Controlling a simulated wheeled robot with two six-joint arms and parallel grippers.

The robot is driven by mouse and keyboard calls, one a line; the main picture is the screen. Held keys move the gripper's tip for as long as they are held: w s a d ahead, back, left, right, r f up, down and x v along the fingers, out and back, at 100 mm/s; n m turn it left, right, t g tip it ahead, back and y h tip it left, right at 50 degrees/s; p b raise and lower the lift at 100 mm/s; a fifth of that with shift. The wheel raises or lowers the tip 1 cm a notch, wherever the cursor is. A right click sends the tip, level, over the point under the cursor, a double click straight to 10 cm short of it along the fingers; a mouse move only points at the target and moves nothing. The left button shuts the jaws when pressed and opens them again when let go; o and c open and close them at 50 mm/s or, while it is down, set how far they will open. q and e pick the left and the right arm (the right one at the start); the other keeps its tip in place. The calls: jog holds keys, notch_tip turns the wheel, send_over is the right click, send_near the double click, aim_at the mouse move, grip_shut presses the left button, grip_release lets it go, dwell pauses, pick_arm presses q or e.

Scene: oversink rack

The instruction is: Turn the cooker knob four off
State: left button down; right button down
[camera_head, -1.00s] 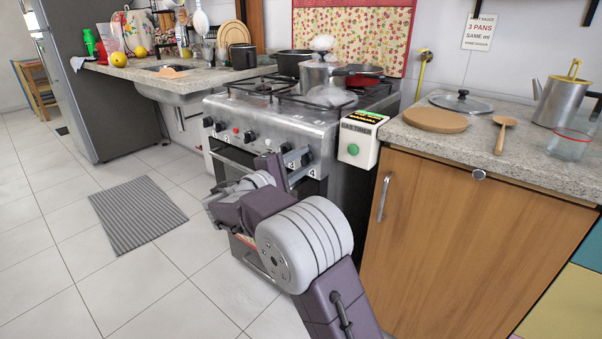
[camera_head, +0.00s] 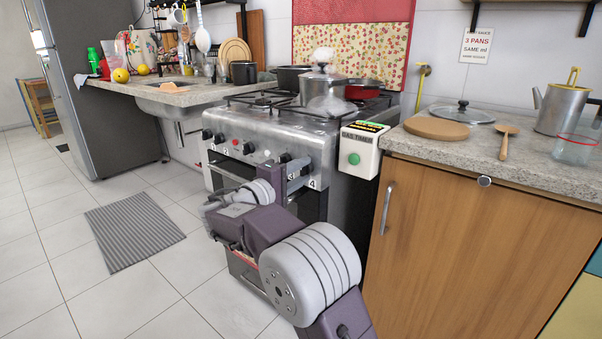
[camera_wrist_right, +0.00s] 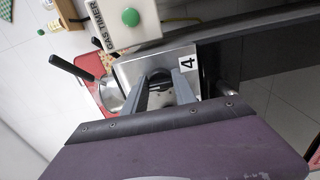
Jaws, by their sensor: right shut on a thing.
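The steel cooker (camera_head: 262,128) stands centre in the head view, with a row of dark knobs along its front panel. My right gripper (camera_head: 300,173) is at the right end of this panel, by the printed 4. In the right wrist view, the gripper (camera_wrist_right: 161,85) has its two grey fingers on either side of the dark cooker knob four (camera_wrist_right: 158,77), shut on it. The label 4 (camera_wrist_right: 187,62) is beside the knob. The fingers partly hide the knob, and I cannot tell its turn angle. My left gripper is out of view.
A white gas timer box (camera_head: 361,149) with a green button is just right of the gripper. A wooden cabinet (camera_head: 455,245) stands to the right. Pots, including a steel pot (camera_head: 322,90), stand on the cooker. The tiled floor to the left is open, with a grey striped mat (camera_head: 134,230).

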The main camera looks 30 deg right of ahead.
jog(key=c, duration=1)
grip_release()
jog(key=p+v, duration=0.3)
jog(key=v, duration=0.6)
jog(key=shift+p, duration=0.4)
